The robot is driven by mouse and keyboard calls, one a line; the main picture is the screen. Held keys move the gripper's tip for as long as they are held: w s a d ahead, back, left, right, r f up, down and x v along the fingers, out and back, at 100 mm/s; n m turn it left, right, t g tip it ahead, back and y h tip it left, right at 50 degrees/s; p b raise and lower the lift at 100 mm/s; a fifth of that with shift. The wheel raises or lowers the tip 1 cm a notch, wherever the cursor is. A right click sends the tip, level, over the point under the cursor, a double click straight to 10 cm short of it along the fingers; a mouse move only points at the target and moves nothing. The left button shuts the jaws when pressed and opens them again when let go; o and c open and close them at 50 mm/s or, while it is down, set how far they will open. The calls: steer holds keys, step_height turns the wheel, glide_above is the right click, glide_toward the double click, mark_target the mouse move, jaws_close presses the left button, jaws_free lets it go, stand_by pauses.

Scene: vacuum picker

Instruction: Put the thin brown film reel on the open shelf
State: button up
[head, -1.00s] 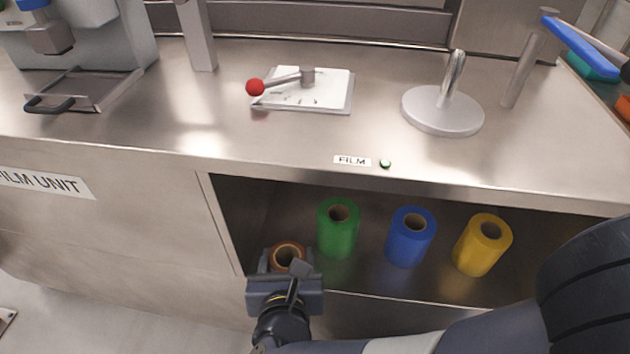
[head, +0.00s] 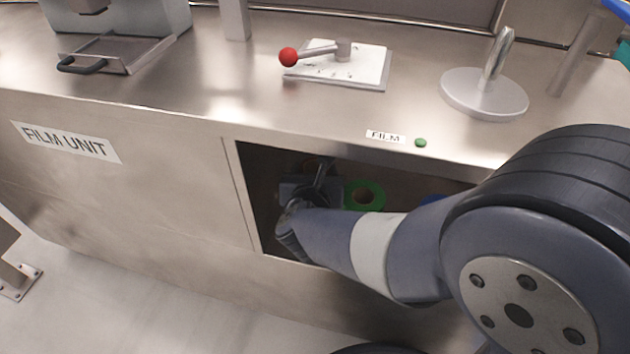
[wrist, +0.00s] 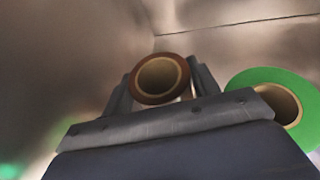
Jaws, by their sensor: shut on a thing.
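The thin brown film reel (wrist: 181,77) is held between the two fingers of my gripper (wrist: 160,88) in the wrist view, its round end and pale core facing the camera. In the head view my gripper (head: 312,178) is inside the open shelf (head: 262,236), near its left side. Only a little of the brown reel (head: 318,164) shows there, behind the gripper. I cannot tell whether the reel touches the shelf floor.
A green reel (head: 378,190) stands just right of my gripper, also in the wrist view (wrist: 262,77). A blue reel (head: 432,199) is mostly hidden by my arm. The counter above carries a red-knobbed lever (head: 289,57) and a round-based metal stand (head: 484,95).

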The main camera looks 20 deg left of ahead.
steer(key=shift+f+b, duration=0.4)
steer(key=shift+f, duration=0.95)
steer(key=shift+f+b, duration=0.2)
steer(key=shift+b, duration=0.15)
steer(key=o, duration=0.8)
steer(key=shift+r+p, duration=0.2)
steer(key=shift+p, duration=0.1)
steer(key=p+v, duration=0.3)
steer(key=v, duration=0.9)
steer(key=shift+r, duration=0.1)
